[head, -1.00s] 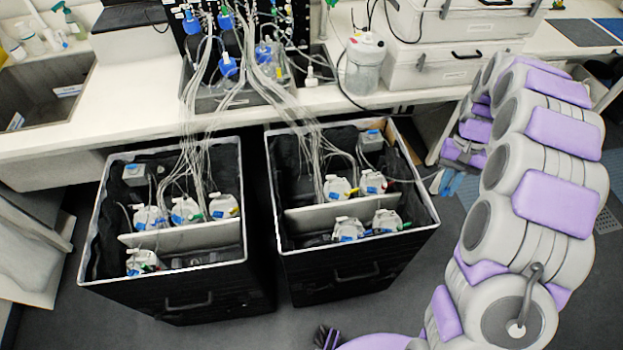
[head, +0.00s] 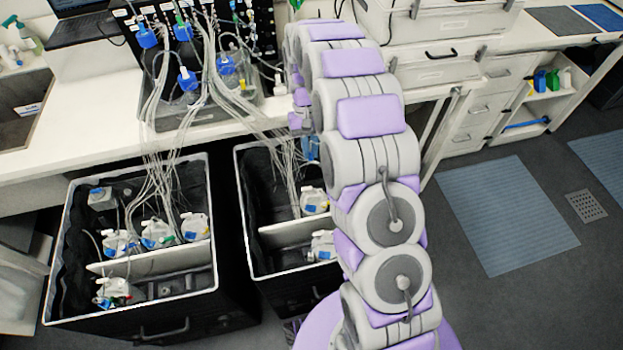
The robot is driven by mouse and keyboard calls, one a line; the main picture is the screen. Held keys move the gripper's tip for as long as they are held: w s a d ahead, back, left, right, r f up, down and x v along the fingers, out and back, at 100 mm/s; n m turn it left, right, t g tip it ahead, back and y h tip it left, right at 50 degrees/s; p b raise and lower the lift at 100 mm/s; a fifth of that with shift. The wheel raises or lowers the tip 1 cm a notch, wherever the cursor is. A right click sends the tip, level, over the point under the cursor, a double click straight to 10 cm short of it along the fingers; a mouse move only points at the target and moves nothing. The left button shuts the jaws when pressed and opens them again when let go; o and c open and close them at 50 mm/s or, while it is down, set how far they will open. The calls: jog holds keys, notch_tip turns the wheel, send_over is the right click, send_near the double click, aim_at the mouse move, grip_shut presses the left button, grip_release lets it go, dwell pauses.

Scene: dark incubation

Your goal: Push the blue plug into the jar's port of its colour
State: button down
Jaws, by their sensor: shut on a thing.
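My gripper (head: 311,148) shows as a small part with blue fingers at the left edge of my arm, above the right black crate (head: 240,210). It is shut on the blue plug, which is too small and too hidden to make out. Several white-lidded jars with coloured ports stand in the crates. In the right crate, one jar (head: 314,201) stands behind the white divider and another jar (head: 323,245) in front of it. My arm hides that crate's right part. The left black crate (head: 62,225) holds several more jars. I cannot tell which port is blue's.
Bundles of thin tubes (head: 160,130) hang from blue-capped bottles (head: 188,80) on the white bench (head: 60,150) down into both crates. Crate rims and dividers stand up around the jars. The floor to the right, with a blue-grey mat (head: 505,215), is clear.

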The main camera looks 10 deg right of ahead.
notch_tip(320, 180, down, 27)
jog(key=m+y+b, duration=0.1)
jog(key=m, duration=0.1)
jog(key=shift+w+f+m, duration=0.1)
jog(key=shift+f+m, duration=0.05)
jog(key=shift+m, duration=0.15)
jog(key=shift+a, duration=0.55)
jog(key=shift+d, duration=0.7)
jog(key=shift+a, duration=0.1)
